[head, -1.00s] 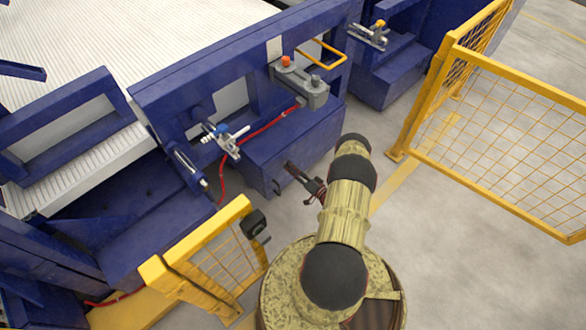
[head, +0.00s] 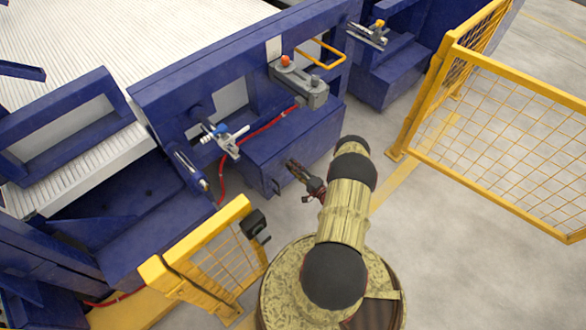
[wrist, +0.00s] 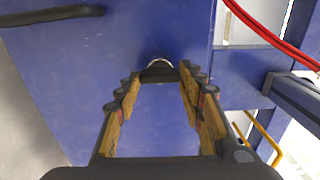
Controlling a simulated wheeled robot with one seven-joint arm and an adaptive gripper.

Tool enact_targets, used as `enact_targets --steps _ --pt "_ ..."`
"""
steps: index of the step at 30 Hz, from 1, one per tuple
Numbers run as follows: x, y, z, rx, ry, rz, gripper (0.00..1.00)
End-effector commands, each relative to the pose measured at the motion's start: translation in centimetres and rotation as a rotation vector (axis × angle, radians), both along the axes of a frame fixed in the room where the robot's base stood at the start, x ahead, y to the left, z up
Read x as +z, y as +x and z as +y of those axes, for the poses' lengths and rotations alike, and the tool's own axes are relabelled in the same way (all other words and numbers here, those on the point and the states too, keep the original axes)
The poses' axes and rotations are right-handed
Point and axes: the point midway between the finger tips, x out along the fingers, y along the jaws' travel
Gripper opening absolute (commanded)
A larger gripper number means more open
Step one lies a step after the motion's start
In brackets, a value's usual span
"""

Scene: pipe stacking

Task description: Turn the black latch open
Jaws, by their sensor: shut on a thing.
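The black latch (wrist: 160,72) shows in the wrist view as a small dark piece with a pale, curved rim above it, against a blue panel. It sits between the fingertips of my gripper (wrist: 160,80), which is shut on it. The two orange-brown padded fingers lie on either side of it. In the head view my gripper (head: 293,166) reaches the end of a low blue housing (head: 280,150). The latch cannot be made out there, and its exact turn angle is unclear.
A dark bar (wrist: 50,16) is on the blue panel at upper left in the wrist view. A red hose (head: 262,128) runs along the machine. A yellow mesh gate (head: 215,262) stands left of my arm and a yellow fence (head: 500,140) right. Grey floor lies between.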

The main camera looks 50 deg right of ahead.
Motion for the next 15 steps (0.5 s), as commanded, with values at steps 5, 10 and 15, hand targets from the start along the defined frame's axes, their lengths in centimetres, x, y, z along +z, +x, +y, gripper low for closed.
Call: enact_targets --steps 5,10,15 --pt "-0.04 0.00 -0.13 -0.002 0.012 0.000 0.14" --pt "-0.05 -0.01 -0.12 -0.003 0.013 0.000 0.14" --pt "-0.06 -0.02 -0.11 -0.003 0.013 0.000 0.41"
